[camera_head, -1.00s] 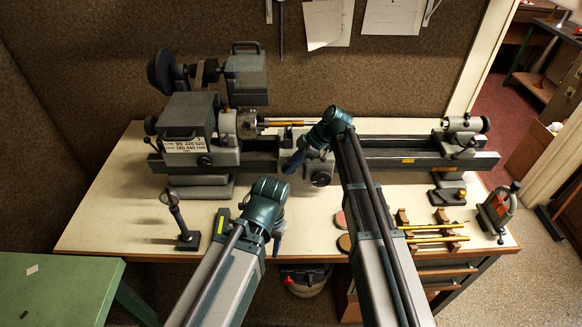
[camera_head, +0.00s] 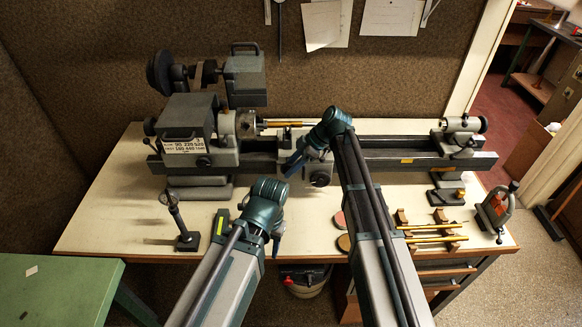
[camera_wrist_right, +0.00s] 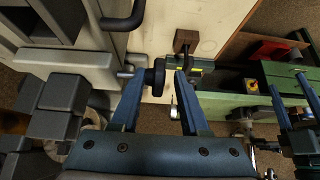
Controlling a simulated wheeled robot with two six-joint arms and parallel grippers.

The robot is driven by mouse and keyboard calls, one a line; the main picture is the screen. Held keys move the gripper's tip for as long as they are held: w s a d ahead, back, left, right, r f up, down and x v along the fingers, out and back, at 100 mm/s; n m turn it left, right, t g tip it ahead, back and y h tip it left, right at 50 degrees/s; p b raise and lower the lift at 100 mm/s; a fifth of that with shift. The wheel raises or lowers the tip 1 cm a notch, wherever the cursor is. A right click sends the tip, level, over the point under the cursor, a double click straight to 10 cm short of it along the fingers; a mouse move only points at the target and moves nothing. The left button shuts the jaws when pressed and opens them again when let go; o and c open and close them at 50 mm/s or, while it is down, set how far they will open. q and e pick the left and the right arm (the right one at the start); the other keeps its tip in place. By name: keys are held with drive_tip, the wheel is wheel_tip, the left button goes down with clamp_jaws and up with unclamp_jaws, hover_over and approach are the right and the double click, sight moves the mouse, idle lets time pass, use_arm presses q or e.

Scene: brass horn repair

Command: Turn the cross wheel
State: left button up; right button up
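The cross wheel (camera_head: 320,178) is a small dark round handwheel on the front of the lathe carriage, low in the middle of the head view. In the right wrist view the dark wheel (camera_wrist_right: 155,78) lies between the blue fingers of my right gripper (camera_wrist_right: 160,75). It is close to the left finger, with a gap to the right finger; I cannot tell whether it touches. My right gripper (camera_head: 293,163) is open. My left gripper (camera_wrist_right: 287,82) shows at the right edge of the wrist view, its fingers apart and empty; in the head view its wrist mostly hides it.
The grey lathe bed (camera_head: 395,160) runs along the back of the bench (camera_head: 130,215). A dial stand (camera_head: 187,240) stands front left. Brass rods on wooden rests (camera_head: 430,228) and a red-and-grey clamp-like tool (camera_head: 496,208) are at the right. A green table (camera_head: 60,290) is front left.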

use_arm(q)
wheel_tip(320, 180, up, 11)
drive_tip(key=p, duration=1.1)
use_arm(e)
drive_tip(key=v, duration=1.3)
drive_tip(key=shift+d+r, duration=0.25)
drive_tip(key=shift+r, duration=0.05)
use_arm(q)
drive_tip(key=shift+r, duration=0.1)
